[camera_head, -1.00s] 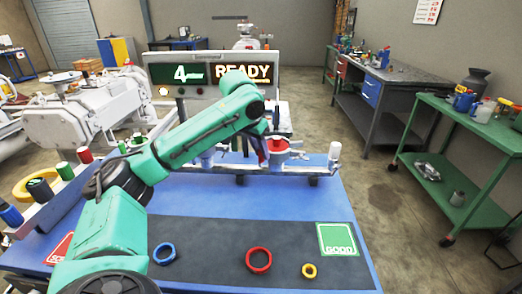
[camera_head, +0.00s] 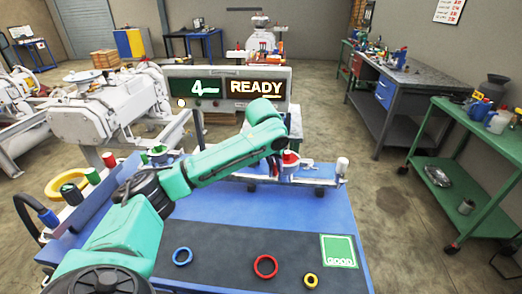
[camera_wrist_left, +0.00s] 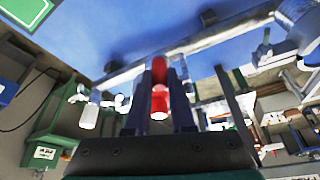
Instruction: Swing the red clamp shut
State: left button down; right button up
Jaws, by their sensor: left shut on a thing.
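The red clamp (camera_head: 290,157) shows as a red piece on the white fixture (camera_head: 318,174) along the back of the blue table (camera_head: 235,206). My left arm reaches over the table, and my left gripper (camera_head: 277,165) is at the clamp, mostly hidden behind its own wrist. In the left wrist view my left gripper (camera_wrist_left: 160,76) is shut on the red clamp handle (camera_wrist_left: 159,102), which lies between its two dark fingers. The exact angle of the clamp is hard to tell. My right gripper is not in view.
A display panel reading READY (camera_head: 228,88) stands behind the fixture. A blue ring (camera_head: 182,257), a red ring (camera_head: 265,266) and a yellow ring (camera_head: 311,281) lie on the dark front mat near the green GOOD pad (camera_head: 338,251). A green cart (camera_head: 467,150) stands right.

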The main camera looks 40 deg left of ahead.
pick_arm(q)
jog(key=shift+w+r+n, duration=0.15)
jog(key=shift+r+n, duration=0.15)
jog(key=shift+r, duration=0.05)
jog(key=shift+a+f, duration=0.1)
jog(key=c, duration=0.8)
grip_release()
jog(key=shift+o, duration=0.2)
jog(key=shift+f, duration=0.15)
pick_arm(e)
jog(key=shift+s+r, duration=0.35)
pick_arm(q)
jog(key=v, duration=1.4)
jog(key=shift+d+r+b, duration=0.25)
jog(key=shift+b, duration=0.2)
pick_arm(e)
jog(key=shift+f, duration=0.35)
